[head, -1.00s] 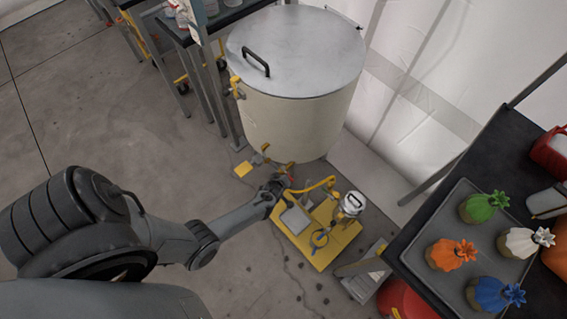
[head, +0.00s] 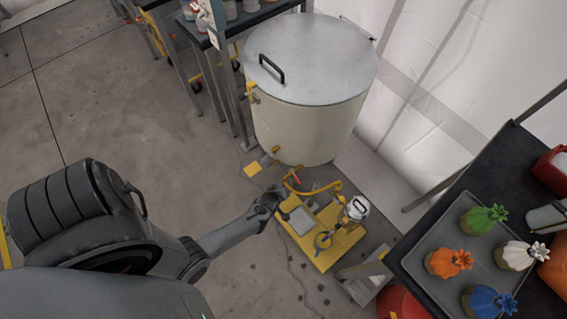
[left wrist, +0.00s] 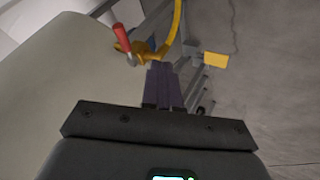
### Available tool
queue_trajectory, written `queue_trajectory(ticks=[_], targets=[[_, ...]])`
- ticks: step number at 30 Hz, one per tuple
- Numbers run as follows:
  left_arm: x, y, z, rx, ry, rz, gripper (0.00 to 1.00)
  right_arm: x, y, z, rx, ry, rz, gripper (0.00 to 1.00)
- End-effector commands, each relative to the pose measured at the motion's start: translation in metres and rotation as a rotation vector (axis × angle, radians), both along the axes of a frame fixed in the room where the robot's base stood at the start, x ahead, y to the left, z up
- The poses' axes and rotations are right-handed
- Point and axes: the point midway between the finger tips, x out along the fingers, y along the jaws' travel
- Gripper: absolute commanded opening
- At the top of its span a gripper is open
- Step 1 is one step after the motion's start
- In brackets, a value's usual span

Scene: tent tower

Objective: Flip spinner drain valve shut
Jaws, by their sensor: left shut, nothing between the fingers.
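The spinner is a large cream drum (head: 305,130) with a grey metal lid (head: 312,58) and a black lid handle. Its drain valve (head: 297,173), near the drum's lower edge, has a red lever (head: 299,186). In the left wrist view the red lever (left wrist: 123,38) stands at an angle from the yellow valve fitting (left wrist: 140,50). My left gripper (head: 275,196) is a little left of and below the lever in the head view, apart from it. Its fingers (left wrist: 163,75) are together and empty in the wrist view. My right gripper is not in view.
A yellow platform (head: 325,258) with a pump and a small metal canister (head: 356,208) stands beside the drum. A yellow hose (head: 322,187) runs near the valve. A black table (head: 412,258) with a tray of colourful tied bags is at right. Floor at left is clear.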

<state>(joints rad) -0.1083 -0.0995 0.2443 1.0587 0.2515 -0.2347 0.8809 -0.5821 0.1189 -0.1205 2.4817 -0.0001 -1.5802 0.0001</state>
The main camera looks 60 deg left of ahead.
Motion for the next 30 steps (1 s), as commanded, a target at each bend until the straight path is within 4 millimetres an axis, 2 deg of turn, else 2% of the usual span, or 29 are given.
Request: queue_trajectory(ticks=[1, 3, 10, 26, 30], targets=[[-0.006, -0.004, 0.011, -0.001, 0.001, 0.001, 0.00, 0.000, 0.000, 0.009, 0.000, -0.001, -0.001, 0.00], [-0.012, -0.007, 0.018, -0.001, 0.002, 0.001, 0.00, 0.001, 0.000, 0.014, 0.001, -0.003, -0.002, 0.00], [-0.023, -0.015, 0.032, 0.000, 0.002, 0.001, 0.00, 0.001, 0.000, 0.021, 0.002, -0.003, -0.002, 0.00], [-0.025, -0.016, 0.034, 0.001, 0.001, 0.000, 0.00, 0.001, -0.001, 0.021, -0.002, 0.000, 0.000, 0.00], [-0.032, -0.016, 0.031, 0.001, 0.012, 0.001, 0.00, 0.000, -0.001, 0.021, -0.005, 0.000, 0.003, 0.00]])
